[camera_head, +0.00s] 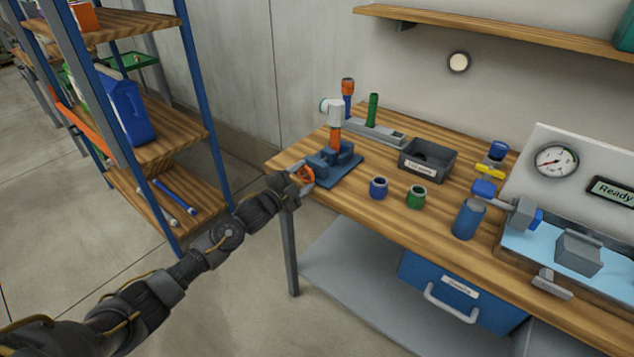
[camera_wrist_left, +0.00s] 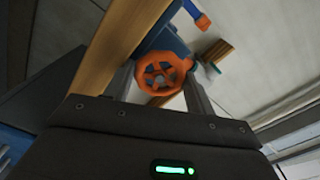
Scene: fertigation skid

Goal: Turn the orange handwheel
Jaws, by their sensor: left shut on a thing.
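The orange handwheel (camera_head: 306,176) is on the front of a blue vise-like fixture (camera_head: 345,171) at the left end of the wooden bench. An orange and white upright part stands in the fixture. My left gripper (camera_head: 299,174) reaches the handwheel from the left and is shut on it. In the left wrist view the spoked handwheel (camera_wrist_left: 162,73) sits between the two fingers (camera_wrist_left: 160,88). Part of the wheel is hidden by the gripper in the head view. My right gripper is in neither view.
The wooden bench (camera_head: 335,204) holds a grey bin (camera_head: 427,159), a blue ring (camera_head: 378,188), a green ring (camera_head: 416,197) and a blue cylinder (camera_head: 468,219). A gauge panel (camera_head: 570,150) and a tray stand at right. A shelf rack (camera_head: 170,150) stands left, with open floor between.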

